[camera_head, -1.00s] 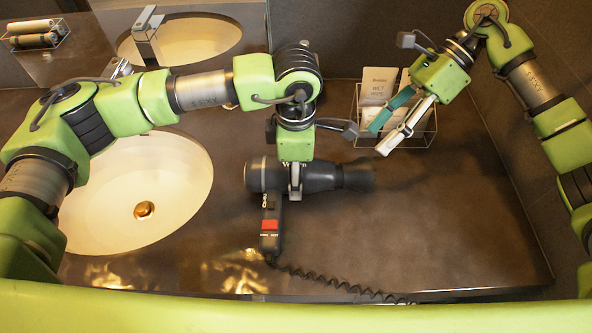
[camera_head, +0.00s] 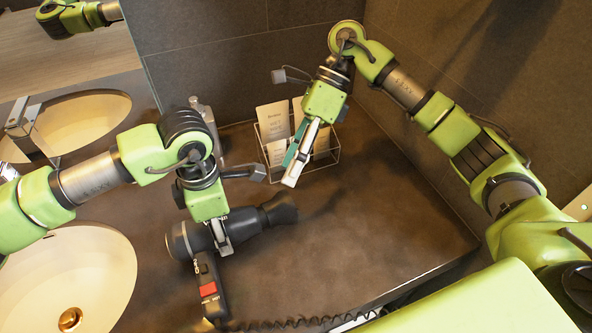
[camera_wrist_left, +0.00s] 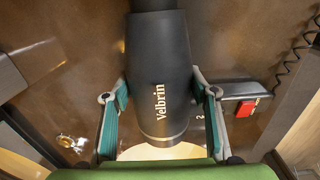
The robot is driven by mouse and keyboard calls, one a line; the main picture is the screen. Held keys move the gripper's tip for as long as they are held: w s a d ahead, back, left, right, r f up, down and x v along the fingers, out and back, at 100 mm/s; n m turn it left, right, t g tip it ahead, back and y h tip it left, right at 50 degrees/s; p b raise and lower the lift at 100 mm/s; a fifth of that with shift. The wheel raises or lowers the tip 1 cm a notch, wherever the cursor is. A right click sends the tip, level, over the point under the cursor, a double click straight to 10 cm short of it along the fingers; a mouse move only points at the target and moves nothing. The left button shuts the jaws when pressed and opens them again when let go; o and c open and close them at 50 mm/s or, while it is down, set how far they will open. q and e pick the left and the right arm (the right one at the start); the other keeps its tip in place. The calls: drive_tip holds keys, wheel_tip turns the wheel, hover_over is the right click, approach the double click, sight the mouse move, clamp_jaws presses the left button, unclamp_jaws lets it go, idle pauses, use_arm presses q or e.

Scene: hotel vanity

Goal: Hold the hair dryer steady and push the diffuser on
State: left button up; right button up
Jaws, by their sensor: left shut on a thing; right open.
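The dark grey hair dryer (camera_head: 238,225) lies over the counter with its handle toward the front and a red switch on it. My left gripper (camera_head: 222,243) is shut on its barrel; in the left wrist view, teal-padded fingers flank the barrel (camera_wrist_left: 160,75) marked "Velbrin". A flared dark piece (camera_head: 282,208) is at the dryer's right end; it may be the diffuser, and I cannot tell whether it is separate or fully seated. My right gripper (camera_head: 291,172) is open and appears empty, above and behind that piece, in front of the wire basket.
The wire basket (camera_head: 335,158) with cards stands at the back against the wall. A sink (camera_head: 110,262) is at the left, with a faucet (camera_head: 22,118) showing in the mirror. The coiled cord (camera_head: 290,323) runs along the front edge. The counter's right side (camera_head: 400,230) is clear.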

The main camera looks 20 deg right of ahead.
drive_tip(key=s+m, duration=0.1)
drive_tip(key=m, duration=0.4)
drive_tip(key=m+t+h, duration=0.2)
drive_tip(key=m+t, duration=0.4)
drive_tip(key=m, duration=1.8)
approach(279, 205)
drive_tip(key=x, duration=1.1)
drive_tip(key=shift+a+f, duration=0.15)
drive_tip(key=shift+f, duration=0.25)
